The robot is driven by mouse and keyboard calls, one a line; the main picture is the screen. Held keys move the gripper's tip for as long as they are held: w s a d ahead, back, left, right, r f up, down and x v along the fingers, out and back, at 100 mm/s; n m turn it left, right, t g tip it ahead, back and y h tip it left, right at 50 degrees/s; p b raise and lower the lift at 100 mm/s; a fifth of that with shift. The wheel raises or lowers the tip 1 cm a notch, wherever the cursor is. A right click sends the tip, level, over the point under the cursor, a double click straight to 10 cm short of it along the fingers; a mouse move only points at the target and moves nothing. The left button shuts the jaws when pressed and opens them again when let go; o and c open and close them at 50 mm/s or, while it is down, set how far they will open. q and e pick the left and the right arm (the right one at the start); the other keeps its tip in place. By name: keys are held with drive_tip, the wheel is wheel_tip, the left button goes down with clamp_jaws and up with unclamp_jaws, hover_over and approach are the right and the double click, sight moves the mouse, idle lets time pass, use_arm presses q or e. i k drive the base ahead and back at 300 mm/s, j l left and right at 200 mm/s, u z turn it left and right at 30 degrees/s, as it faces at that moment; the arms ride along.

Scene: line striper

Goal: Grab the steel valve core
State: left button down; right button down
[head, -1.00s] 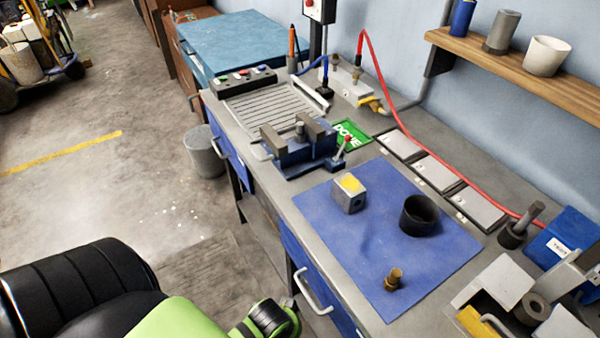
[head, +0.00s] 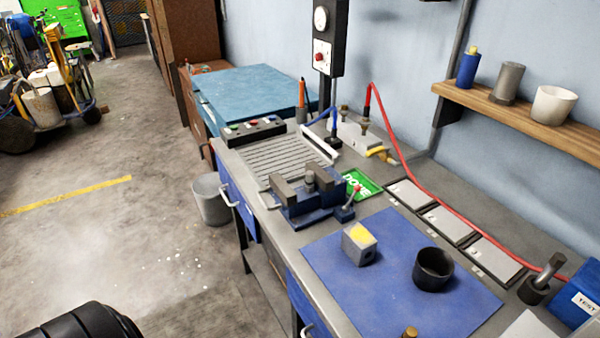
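I cannot tell for sure which part is the steel valve core. A short grey metal cylinder (head: 310,177) stands between the grey jaws of the blue vise (head: 306,214). Another grey metal rod (head: 550,266) leans in a dark round holder (head: 533,291) at the right end of the bench. A brass-coloured part (head: 410,332) is cut off by the bottom edge on the blue mat (head: 345,285). Neither of my grippers is in view.
A grey block with a yellow top (head: 359,244) and a black cup (head: 433,269) stand on the mat. A blue box (head: 578,296) stands at the right.

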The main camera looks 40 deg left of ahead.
sight(309, 182)
drive_tip(key=j+u, duration=0.35)
drive_tip(key=u, duration=0.15)
drive_tip(key=j+u, duration=0.3)
drive_tip(key=u, duration=0.15)
drive_tip(key=i+j+u, duration=0.1)
drive_tip(key=j+u, duration=0.2)
drive_tip(key=u, duration=0.2)
